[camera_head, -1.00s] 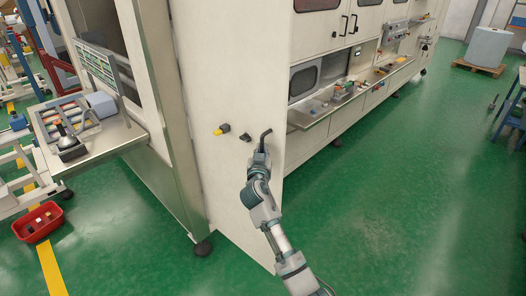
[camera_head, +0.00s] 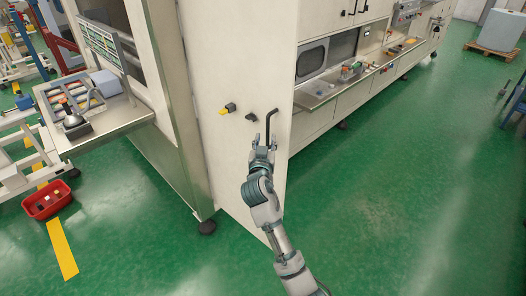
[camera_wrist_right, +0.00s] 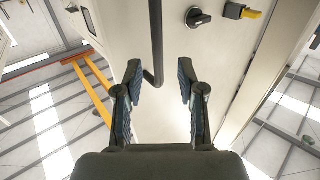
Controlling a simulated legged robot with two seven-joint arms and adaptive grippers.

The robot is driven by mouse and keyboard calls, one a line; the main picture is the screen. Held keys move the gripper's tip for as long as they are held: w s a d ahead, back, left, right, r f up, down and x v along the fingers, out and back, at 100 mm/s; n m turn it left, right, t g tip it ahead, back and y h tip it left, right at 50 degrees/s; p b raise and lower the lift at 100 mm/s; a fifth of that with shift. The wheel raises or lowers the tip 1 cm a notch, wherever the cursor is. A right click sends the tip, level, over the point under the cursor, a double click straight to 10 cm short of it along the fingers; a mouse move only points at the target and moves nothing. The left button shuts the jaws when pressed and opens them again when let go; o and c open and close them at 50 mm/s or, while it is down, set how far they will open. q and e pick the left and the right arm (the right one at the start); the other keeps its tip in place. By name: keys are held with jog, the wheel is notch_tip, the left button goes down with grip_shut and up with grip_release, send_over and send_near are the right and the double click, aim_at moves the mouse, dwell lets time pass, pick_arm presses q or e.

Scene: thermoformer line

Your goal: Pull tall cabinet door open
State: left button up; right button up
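The tall cabinet door (camera_head: 235,150) is the cream end panel of the machine, and it looks shut. Its dark bar handle (camera_head: 268,127) stands upright near the door's right edge; the handle also shows in the right wrist view (camera_wrist_right: 156,45). My right gripper (camera_head: 263,142) is open just below the handle's lower end. In the right wrist view its two fingers (camera_wrist_right: 160,85) are spread, with the handle's bent lower end between their tips, nearer the left finger. I cannot tell whether they touch. My left gripper is not in view.
A black rotary knob (camera_head: 251,117) and a yellow-handled switch (camera_head: 227,109) sit left of the handle. A control shelf (camera_head: 110,122) juts out at left above a red bin (camera_head: 46,198). Green floor (camera_head: 380,200) is clear at right.

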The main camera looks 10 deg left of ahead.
jog(key=s, duration=0.5)
jog(key=shift+s, duration=0.35)
